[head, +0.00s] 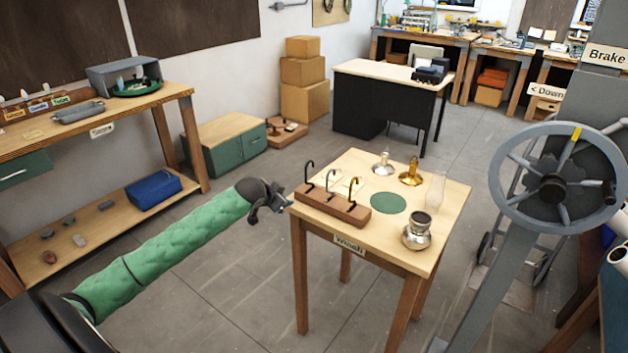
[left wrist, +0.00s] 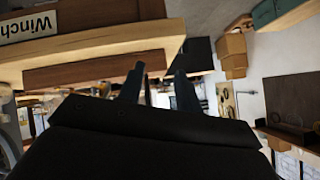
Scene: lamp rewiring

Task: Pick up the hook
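A wooden hook rack (head: 333,208) lies along the left edge of the small table. It holds a black hook (head: 308,174) at the left, a silver hook (head: 331,182) in the middle and a brass-coloured hook (head: 353,191) at the right, all upright. My left gripper (head: 281,200) is just left of the rack's left end, apart from the hooks. In the left wrist view its two dark fingers (left wrist: 160,78) stand apart, with no held hook visible. The rack's wooden side (left wrist: 95,71) shows beyond them. My right gripper is not in view.
The small table (head: 448,207) also bears a green disc (head: 388,203), a silver lamp part (head: 383,165), a brass lamp part (head: 411,173), a glass chimney (head: 435,190) and a metal burner (head: 417,235). A large handwheel (head: 557,181) stands to the right.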

